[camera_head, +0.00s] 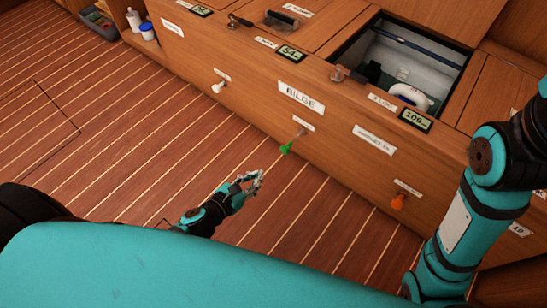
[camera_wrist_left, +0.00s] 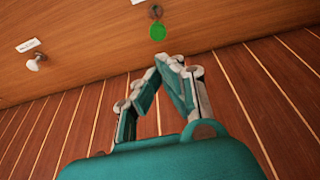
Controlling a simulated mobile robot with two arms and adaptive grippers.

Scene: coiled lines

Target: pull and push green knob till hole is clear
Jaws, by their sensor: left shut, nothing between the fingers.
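The green knob (camera_head: 286,148) sits on a short stem on the wooden cabinet front, below the "BILGE" label (camera_head: 301,96). In the left wrist view the green knob (camera_wrist_left: 157,32) is ahead of the fingertips, apart from them. My left gripper (camera_head: 258,174) is shut and empty, a little left of and below the knob; its fingertips meet in the left wrist view (camera_wrist_left: 170,60). My right arm (camera_head: 460,225) rises at the right, and its gripper is out of the picture. I cannot make out which hole the knob serves.
A white knob (camera_head: 218,87) and an orange knob (camera_head: 398,202) are on the same front. An open hatch (camera_head: 405,60) shows a white coil (camera_head: 409,96) inside. Small digital displays (camera_head: 415,120) sit along the cabinet top edge. The striped floor (camera_head: 130,130) is clear.

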